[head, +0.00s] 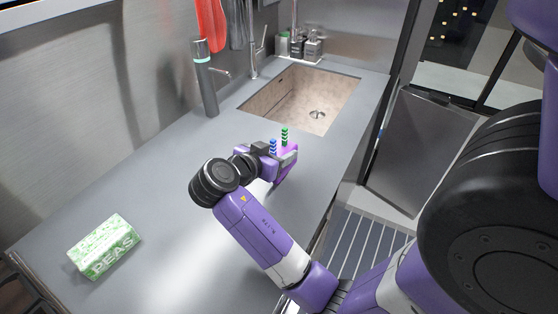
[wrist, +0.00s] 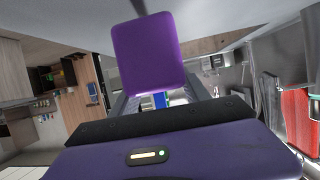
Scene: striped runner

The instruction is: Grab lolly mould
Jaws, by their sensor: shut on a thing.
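The lolly mould (head: 286,171) is a purple block with a blue striped handle and a green striped handle (head: 284,135) sticking up. My gripper (head: 284,157) is shut on it near the counter's front edge, below the sink. In the wrist view the mould's purple face (wrist: 148,55) fills the top middle, with a bit of blue below it between the fingers. My gripper hides part of the mould, and I cannot tell whether its base touches the counter.
A green and white peas box (head: 104,246) lies at the counter's left end. A sink (head: 305,98) is beyond my gripper, with a grey bottle (head: 206,80) to its left and soap dispensers (head: 312,46) behind it. The grey counter (head: 150,180) between is clear. A striped runner (head: 362,250) is on the floor.

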